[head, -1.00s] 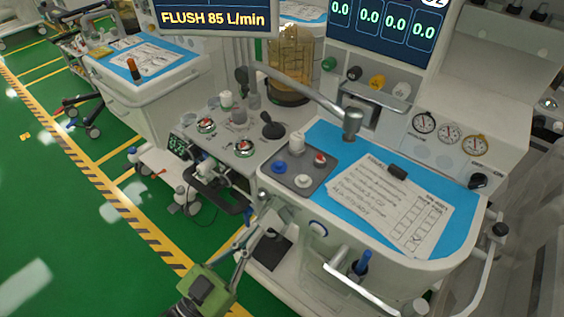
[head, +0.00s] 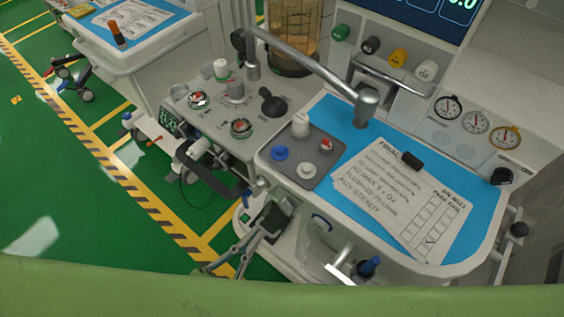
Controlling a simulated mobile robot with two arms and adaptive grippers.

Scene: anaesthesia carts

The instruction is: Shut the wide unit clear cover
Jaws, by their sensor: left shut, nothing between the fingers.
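The unit in front of me has a white worktop with a blue mat (head: 337,113) and a side panel (head: 225,107) of knobs and valves. I cannot make out a clear cover on it for certain. My left gripper (head: 262,227) is shut and empty. It is low beside the unit's front left corner, below the side panel. I cannot tell whether it touches the unit. My right gripper is not in view.
A grey tray (head: 322,174) with small caps and a paper sheet (head: 385,192) lie on the worktop. A metal arm (head: 310,66) reaches over it. Another cart (head: 150,45) stands at the back left. Green floor is free at left. A green part of mine hides the bottom edge.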

